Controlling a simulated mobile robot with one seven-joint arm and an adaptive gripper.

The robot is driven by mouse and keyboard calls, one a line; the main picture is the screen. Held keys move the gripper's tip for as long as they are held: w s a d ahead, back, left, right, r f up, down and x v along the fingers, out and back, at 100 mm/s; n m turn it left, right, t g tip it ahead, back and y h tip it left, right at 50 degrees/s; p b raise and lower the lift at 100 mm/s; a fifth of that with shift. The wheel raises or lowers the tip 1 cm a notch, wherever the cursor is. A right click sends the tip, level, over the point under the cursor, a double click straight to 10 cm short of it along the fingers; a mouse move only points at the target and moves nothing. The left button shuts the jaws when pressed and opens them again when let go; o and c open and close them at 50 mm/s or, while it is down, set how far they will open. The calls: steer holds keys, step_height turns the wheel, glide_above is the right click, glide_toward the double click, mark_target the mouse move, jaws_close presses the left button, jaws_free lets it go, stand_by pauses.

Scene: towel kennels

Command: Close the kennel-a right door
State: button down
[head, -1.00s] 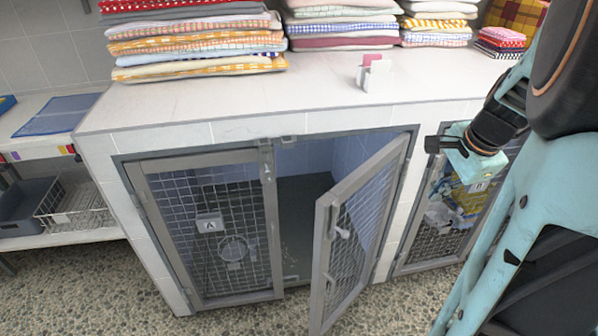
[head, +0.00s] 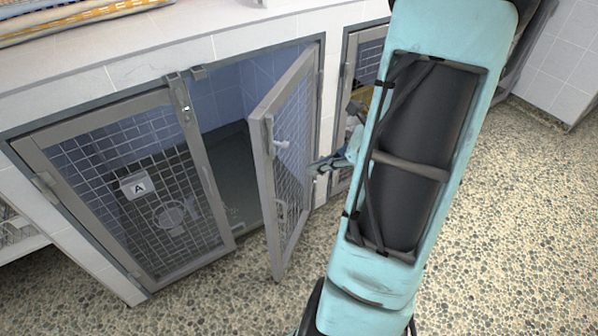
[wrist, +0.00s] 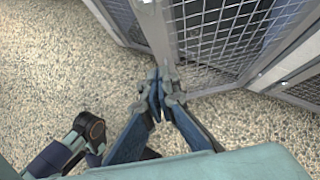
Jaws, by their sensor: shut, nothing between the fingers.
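The kennel-a right door (head: 262,165), a grey frame with wire mesh, stands swung open, its free edge out over the floor. The kennel-a left door (head: 205,165), with the label A (head: 138,186), is shut in its frame. My gripper (head: 318,166) is just right of the open door, on its outer side, partly hidden by my arm. In the wrist view my gripper (wrist: 163,80) is shut and empty, its tips at a grey mesh-door frame (wrist: 158,35). I cannot tell whether they touch it.
The white tiled counter (head: 150,62) runs above the kennels. A neighbouring kennel (head: 362,62) lies right of the open door, partly behind my arm. The pebbled floor (head: 500,230) in front is clear. Folded towels (head: 70,22) lie on the counter.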

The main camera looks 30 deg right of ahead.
mark_target(270, 178)
steer(key=shift+w+a+f+b, duration=0.55)
steer(key=shift+w+a+f, duration=0.5)
steer(key=shift+w, duration=0.3)
steer(key=shift+w+a+f+b, duration=0.6)
steer(key=shift+w+a+f, duration=0.45)
steer(key=shift+w, duration=0.25)
steer(key=shift+w+a+f+b, duration=0.55)
steer(key=shift+w+a+f, duration=0.45)
steer(key=shift+w, duration=0.35)
steer(key=shift+w+a, duration=0.1)
